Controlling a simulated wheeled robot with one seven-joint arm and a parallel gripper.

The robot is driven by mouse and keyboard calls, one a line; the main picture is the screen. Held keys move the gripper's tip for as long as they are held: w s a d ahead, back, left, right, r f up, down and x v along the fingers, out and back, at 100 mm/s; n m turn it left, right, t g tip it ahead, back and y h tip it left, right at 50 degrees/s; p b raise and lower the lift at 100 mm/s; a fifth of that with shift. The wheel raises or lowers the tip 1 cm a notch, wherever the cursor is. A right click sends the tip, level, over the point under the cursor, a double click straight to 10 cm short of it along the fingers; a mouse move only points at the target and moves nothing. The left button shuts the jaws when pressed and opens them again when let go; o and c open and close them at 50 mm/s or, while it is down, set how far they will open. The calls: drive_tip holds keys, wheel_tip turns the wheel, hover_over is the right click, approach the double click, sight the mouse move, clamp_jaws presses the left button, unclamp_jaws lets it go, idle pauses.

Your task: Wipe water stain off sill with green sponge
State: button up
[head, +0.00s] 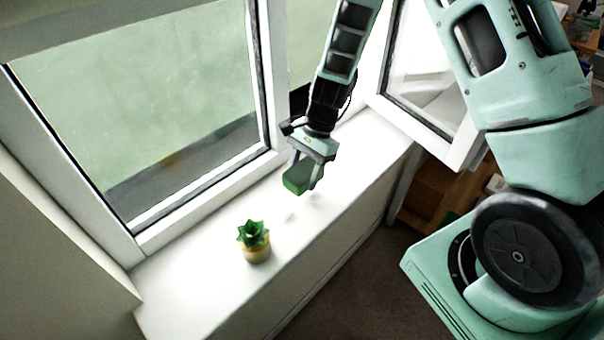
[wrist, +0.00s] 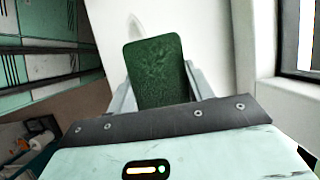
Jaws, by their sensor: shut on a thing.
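My gripper (head: 306,176) is shut on the green sponge (head: 297,178) and holds it at the white sill (head: 190,290). The sponge also shows in the wrist view (wrist: 158,72), held between the two fingers. I cannot tell whether its underside touches the sill. A faint pale mark, perhaps the water stain (head: 291,216), shows on the sill just in front of the sponge. It is too faint to make out its full extent.
A small potted succulent (head: 254,241) stands on the sill, left of and nearer than the sponge. The window frame (head: 205,205) runs along the sill's back. An open window sash (head: 425,120) stands at the right. The sill between plant and sponge is clear.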

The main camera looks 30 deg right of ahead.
sight(301, 172)
drive_tip(key=shift+r+p, duration=1.1)
drive_tip(key=shift+r, duration=0.5)
drive_tip(key=shift+f, duration=0.1)
